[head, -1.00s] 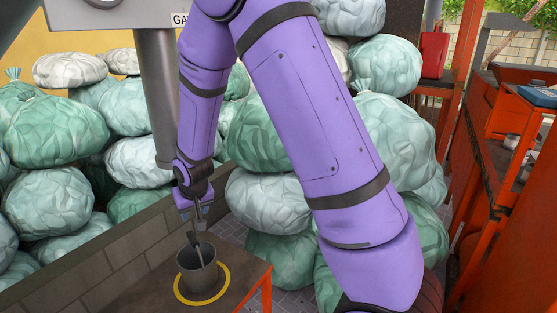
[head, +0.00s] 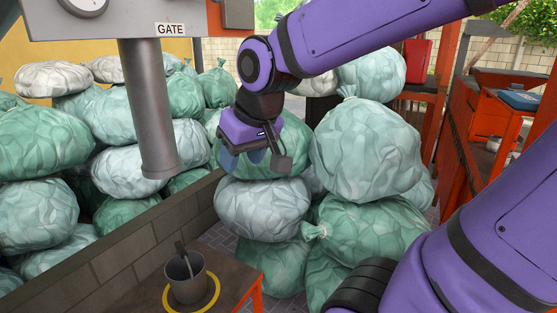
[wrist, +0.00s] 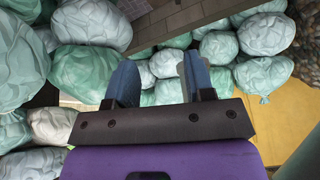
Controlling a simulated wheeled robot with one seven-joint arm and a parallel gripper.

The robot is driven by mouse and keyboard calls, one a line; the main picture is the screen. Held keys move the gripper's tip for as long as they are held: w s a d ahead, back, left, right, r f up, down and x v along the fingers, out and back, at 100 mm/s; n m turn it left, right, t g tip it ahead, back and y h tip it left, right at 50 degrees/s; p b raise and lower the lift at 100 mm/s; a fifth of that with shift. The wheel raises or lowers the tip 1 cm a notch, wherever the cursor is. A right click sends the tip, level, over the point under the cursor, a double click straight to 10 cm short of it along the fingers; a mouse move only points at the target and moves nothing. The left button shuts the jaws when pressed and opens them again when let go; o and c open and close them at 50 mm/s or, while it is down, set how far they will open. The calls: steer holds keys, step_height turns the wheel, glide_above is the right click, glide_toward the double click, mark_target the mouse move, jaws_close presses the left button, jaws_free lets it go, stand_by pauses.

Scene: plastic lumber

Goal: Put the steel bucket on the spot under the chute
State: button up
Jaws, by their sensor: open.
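The steel bucket (head: 186,287) stands upright on a low brown table at the lower left of the head view. A yellow ring (head: 215,292) marked on the table top shows around its base. A dark bar, perhaps its handle, sticks up from the bucket's mouth. The grey chute pipe (head: 150,110) hangs above, its lower end up and a little left of the bucket in the picture. My gripper (head: 242,160) is up and right of the bucket, clear of it. In the wrist view, my gripper's blue fingers (wrist: 158,80) are apart with nothing held between them.
Large pale and green sacks (head: 262,210) are piled behind and right of the table (head: 235,275). A low block wall (head: 110,255) runs along the table's left. An orange frame (head: 465,120) stands at the right. The gate box (head: 120,20) is above the chute.

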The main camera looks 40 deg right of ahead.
steer(key=s+r, duration=0.2)
steer(key=s, duration=0.7)
steer(key=shift+d, duration=0.3)
stand_by(0.6)
